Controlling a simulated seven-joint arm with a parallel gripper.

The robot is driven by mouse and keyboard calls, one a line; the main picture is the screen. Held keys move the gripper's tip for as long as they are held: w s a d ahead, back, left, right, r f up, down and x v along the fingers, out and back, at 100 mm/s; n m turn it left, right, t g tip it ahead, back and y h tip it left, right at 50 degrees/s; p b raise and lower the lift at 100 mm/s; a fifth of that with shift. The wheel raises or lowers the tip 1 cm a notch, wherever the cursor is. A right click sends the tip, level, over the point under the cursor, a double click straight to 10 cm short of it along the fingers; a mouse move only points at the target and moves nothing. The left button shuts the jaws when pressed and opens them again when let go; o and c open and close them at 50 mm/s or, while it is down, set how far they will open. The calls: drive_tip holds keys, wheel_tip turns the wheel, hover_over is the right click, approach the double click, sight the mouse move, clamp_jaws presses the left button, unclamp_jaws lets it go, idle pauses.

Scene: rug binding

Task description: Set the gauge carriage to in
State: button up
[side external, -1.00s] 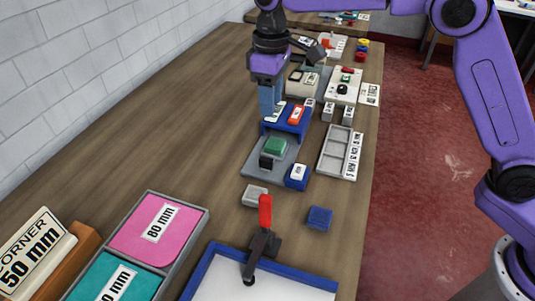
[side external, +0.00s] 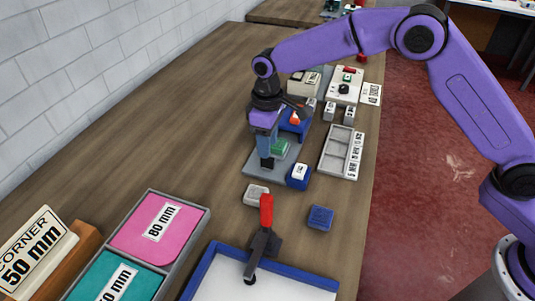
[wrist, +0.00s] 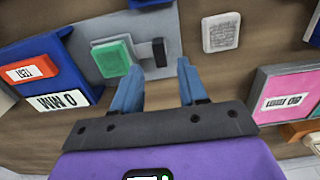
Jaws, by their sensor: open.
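The likely gauge carriage is a green block (side external: 281,147) with a black upright tab (side external: 267,163) beside it, on a grey plate (side external: 254,167). The wrist view shows the green block (wrist: 112,59) and the black tab (wrist: 160,52) on the grey plate (wrist: 91,32). My gripper (side external: 265,156) is low over the plate at the tab and partly covers the green block. In the wrist view my gripper (wrist: 160,68) is open, its blue fingertips to either side of the tab. I cannot tell whether either finger touches it.
A pale grey block (side external: 256,195), red-handled lever (side external: 266,212) and blue cube (side external: 320,217) are nearer. Bare table lies left.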

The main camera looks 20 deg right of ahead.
drive_tip(key=shift+f, duration=2.35)
clamp_jaws()
